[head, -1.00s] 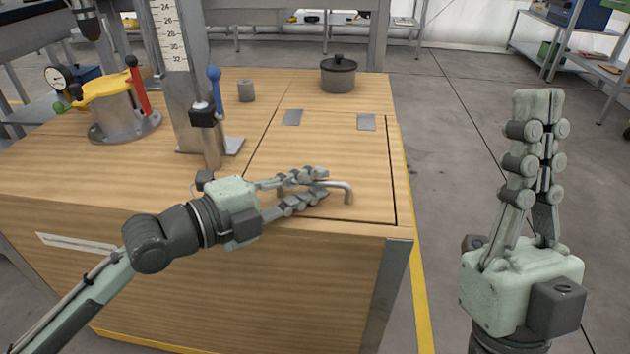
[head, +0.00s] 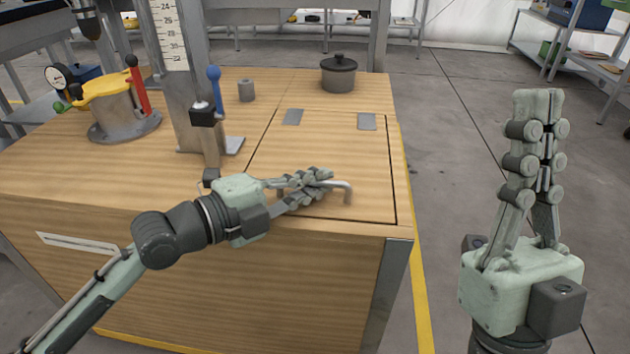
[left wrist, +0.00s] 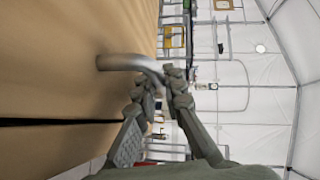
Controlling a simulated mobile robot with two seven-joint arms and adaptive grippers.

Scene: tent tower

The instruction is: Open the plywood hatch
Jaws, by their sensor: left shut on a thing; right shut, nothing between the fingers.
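The plywood hatch (head: 335,148) lies flush and closed in the bench top, with two grey hinge plates (head: 292,117) along its far edge. A metal bar handle (head: 347,190) stands near its front edge. My left gripper (head: 326,177) is shut on the handle, around its bar toward the left part. The left wrist view also shows the handle (left wrist: 120,62) running in between the fingers (left wrist: 160,80). My right gripper (head: 546,95) is shut and empty, pointing up to the right of the bench, away from the hatch.
A dark lidded pot (head: 338,74) stands on the bench behind the hatch. A grey cylinder (head: 246,90), a blue-knobbed lever (head: 215,90) and a scaled column (head: 175,60) are to the left.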

